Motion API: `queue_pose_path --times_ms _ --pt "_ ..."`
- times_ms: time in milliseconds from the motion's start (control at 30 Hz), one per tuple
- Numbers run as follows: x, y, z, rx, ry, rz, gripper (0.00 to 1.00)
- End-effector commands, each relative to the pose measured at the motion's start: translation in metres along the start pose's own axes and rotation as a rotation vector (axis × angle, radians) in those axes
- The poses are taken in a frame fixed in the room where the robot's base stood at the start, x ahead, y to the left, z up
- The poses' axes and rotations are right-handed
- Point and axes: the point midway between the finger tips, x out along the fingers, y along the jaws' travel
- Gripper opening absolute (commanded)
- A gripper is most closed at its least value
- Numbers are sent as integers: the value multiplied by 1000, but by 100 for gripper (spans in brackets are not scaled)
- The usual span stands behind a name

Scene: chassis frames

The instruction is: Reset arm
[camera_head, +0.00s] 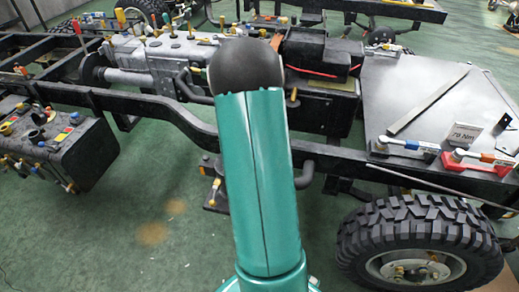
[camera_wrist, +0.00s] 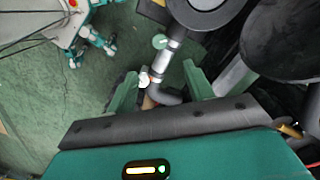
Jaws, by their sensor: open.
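My gripper (camera_wrist: 160,88) shows in the wrist view with its two teal fingers apart. The space between the fingers is empty; a silver and black pipe (camera_wrist: 172,48) and a small fitting appear beyond it. I cannot tell how far they are from the fingertips. In the head view my teal arm link with its black rounded joint rises through the middle of the picture. My gripper is not visible there.
A black vehicle chassis frame (camera_head: 335,160) crosses the head view. A treaded tyre (camera_head: 417,245) stands at lower right, below a grey plate (camera_head: 415,85). A black box (camera_head: 70,150) with coloured fittings is at left. Green floor (camera_head: 150,220) is open at lower left.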

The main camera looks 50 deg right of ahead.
Motion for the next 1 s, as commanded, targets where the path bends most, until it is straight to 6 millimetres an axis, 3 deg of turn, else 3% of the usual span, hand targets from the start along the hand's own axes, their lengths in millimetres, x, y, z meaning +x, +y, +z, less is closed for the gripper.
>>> queue_pose_path --times_ms 333,467,567,767,1000 --pt "0 0 1 -3 0 -1 52" --pt "-15 -1 16 -58 -3 -18 52" --pt "-41 -1 46 -172 -8 -50 52" --pt "-108 17 126 -505 -8 -136 52" --pt "-173 67 208 -918 19 -237 52"
